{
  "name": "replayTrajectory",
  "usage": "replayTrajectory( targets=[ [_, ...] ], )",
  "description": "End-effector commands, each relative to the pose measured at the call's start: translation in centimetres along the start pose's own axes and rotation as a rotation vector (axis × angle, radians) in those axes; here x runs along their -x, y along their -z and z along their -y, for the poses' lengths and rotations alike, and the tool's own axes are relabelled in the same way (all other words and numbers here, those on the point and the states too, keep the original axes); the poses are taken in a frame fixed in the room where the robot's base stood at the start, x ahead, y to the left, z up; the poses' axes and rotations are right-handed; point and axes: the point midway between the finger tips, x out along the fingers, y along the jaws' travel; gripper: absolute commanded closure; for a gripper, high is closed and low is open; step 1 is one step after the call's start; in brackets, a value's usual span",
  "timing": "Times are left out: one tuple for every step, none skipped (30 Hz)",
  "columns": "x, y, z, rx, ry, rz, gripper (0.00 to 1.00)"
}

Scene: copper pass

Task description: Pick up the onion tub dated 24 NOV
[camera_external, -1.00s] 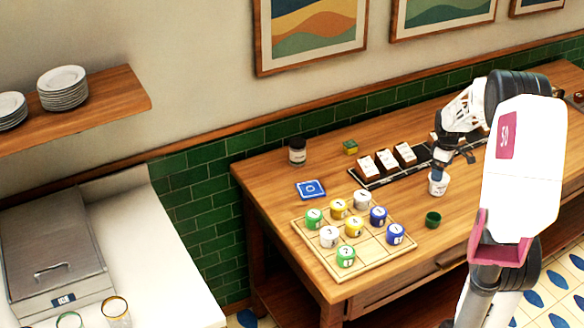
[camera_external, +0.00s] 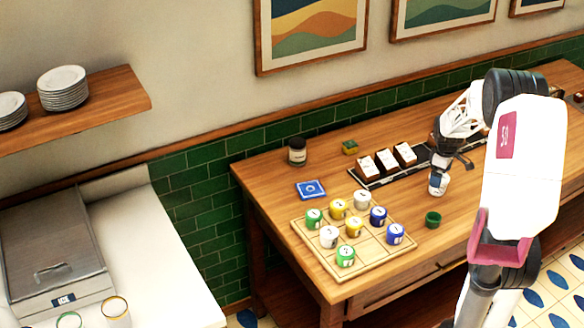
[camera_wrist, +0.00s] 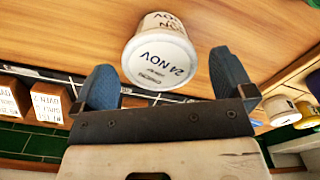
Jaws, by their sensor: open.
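The white tub (camera_wrist: 158,60) reads "24 NOV" on its lid in the wrist view; its smaller print is hard to read. The same tub (camera_external: 442,188) stands on the wooden table, right of the board, in the external view. My gripper (camera_wrist: 161,78) is open, with one blue finger on each side of the tub's near end. In the external view my gripper (camera_external: 440,176) is down at the tub and partly covers it. A gap shows between the tub and each finger in the wrist view.
A wooden board (camera_external: 375,260) holds several white, yellow, green and blue tubs. A black rack (camera_external: 380,180) with brown, white-labelled boxes runs behind. A blue card (camera_external: 311,189) and a dark jar (camera_external: 297,151) sit farther left.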

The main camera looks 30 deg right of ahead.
Motion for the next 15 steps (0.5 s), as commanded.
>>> replayTrajectory(
  targets=[
    [-0.2,0.0,0.0,0.000,0.001,0.000,0.00],
    [-0.4,0.0,0.0,0.000,0.001,0.001,0.00],
    [-0.6,0.0,0.0,0.000,0.001,0.001,0.00],
    [-0.8,0.0,0.0,0.000,0.001,0.001,0.00],
    [-1.1,0.1,0.0,0.000,0.002,0.001,0.00],
    [-1.5,0.1,0.0,0.000,0.002,0.001,0.00],
    [-1.8,0.1,0.0,0.000,0.002,0.001,0.00],
    [-2.2,0.1,0.0,0.000,0.002,0.001,0.00],
    [-2.7,0.2,-0.1,0.000,0.001,0.001,0.00],
    [-3.0,0.2,-0.1,0.000,0.002,0.001,0.00],
    [-3.4,0.2,-0.1,0.000,0.002,0.001,0.00],
    [-3.8,0.2,-0.1,0.000,0.003,0.002,0.00],
    [-4.1,0.2,-0.1,0.000,0.002,0.001,0.00],
    [-4.4,0.2,-0.1,0.000,0.002,0.001,0.00],
    [-4.7,0.2,-0.1,0.000,0.001,0.001,0.00]
  ],
)
